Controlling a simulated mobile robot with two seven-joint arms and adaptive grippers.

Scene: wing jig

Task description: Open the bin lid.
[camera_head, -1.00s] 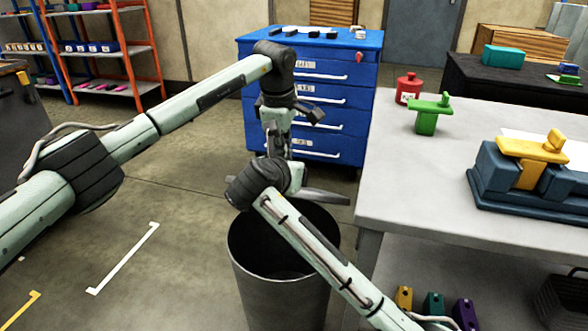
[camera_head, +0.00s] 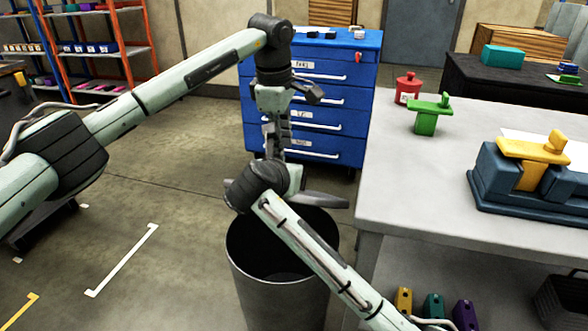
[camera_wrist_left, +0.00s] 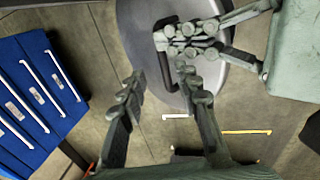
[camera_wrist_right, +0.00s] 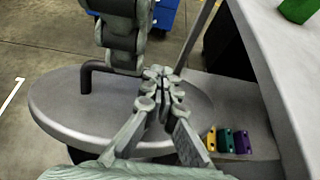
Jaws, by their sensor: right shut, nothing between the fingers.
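The bin (camera_head: 282,295) is a dark grey cylinder beside the workbench, its dark inside showing in the head view. Its grey lid (camera_head: 322,199) is raised at the far side of the opening, partly hidden by my right wrist. In the right wrist view the lid (camera_wrist_right: 60,108) is a round disc with a dark bar handle (camera_wrist_right: 86,78). My right gripper (camera_wrist_right: 163,78) is shut and empty over the lid beside the handle; I cannot tell whether it touches. My left gripper (camera_wrist_left: 158,82) is open and empty, pointing down near the lid; it also shows in the head view (camera_head: 273,150).
A blue drawer cabinet (camera_head: 345,100) stands behind the bin.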

